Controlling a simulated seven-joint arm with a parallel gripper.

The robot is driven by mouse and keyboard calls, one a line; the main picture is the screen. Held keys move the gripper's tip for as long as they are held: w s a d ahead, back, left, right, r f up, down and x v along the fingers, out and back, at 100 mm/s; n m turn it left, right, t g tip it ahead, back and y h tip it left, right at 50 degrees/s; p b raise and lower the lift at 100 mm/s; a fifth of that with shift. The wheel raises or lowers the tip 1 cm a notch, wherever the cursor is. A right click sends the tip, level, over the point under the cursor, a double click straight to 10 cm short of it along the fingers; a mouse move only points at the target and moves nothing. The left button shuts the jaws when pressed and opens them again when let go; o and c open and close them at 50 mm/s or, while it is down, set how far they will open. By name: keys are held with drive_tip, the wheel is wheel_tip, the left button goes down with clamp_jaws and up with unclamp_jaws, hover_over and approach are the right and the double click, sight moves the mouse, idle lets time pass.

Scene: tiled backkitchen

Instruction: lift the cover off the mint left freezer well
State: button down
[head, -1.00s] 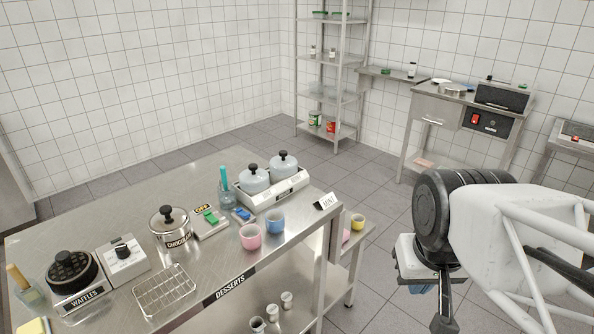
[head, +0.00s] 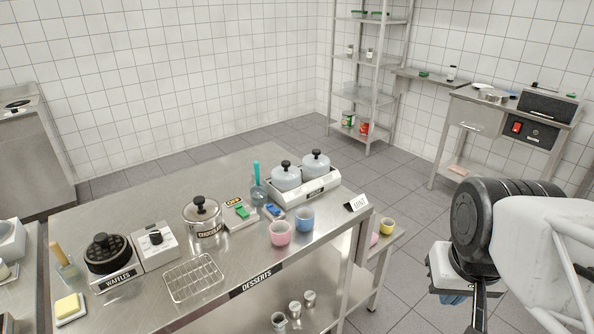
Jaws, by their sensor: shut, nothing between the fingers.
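The mint freezer (head: 303,193) is a low white box at the far right of the steel dessert table. Two pale grey domed covers with black knobs sit on it side by side: the left cover (head: 286,178) and the right cover (head: 316,164). A "MINT" sign (head: 357,203) stands to its right at the table corner. My gripper (head: 474,326) is at the lower right, well to the right of the table and apart from the covers. Its fingers are shut with nothing between them, and their tips are partly cut off by the frame's bottom edge.
Near the freezer stand a jar with a teal handle (head: 257,188), a pink cup (head: 281,233), a blue cup (head: 304,219) and a lidded chocolate pot (head: 203,216). A wire rack (head: 193,277) and waffle iron (head: 106,254) are left.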

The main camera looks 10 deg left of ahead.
idle(0.4)
drive_tip(key=c, duration=0.7)
unclamp_jaws()
